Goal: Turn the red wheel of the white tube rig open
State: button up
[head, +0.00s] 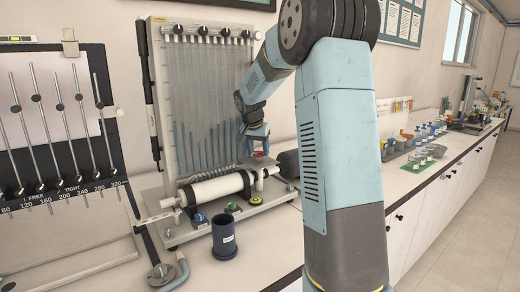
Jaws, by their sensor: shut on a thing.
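The white tube rig has a thick white horizontal tube (216,188) in front of a grey upright board with many thin vertical tubes (205,80). A small patch of red, the red wheel (257,155), shows just behind the tube's right end. My gripper (258,146) reaches down from above, and its fingers are shut at the red wheel. The fingers and arm hide most of the wheel, so its angle cannot be told.
A dark blue cup (224,237) stands in front of the rig, near a blue knob (201,219) and a green-yellow knob (255,201). A second board with slanted rods (65,130) stands at left. Glassware (415,160) lines the right counter.

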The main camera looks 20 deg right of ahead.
jog(key=shift+a, duration=0.1)
jog(key=shift+c, duration=0.8)
jog(key=shift+w+r, duration=0.1)
jog(key=shift+n, duration=0.3)
jog(key=n, duration=0.2)
jog(key=n+y, duration=0.1)
jog(key=n, duration=0.1)
jog(key=n+t+y, duration=0.1)
jog(key=n, duration=0.1)
jog(key=shift+d, duration=0.3)
jog(key=n+y, duration=0.1)
jog(key=n, duration=0.3)
jog(key=n+y, duration=0.1)
jog(key=n, duration=0.1)
jog(key=shift+d+y, duration=0.3)
jog(key=shift+n, duration=0.3)
jog(key=shift+s+d, duration=0.1)
jog(key=shift+s, duration=0.1)
jog(key=o, duration=0.8)
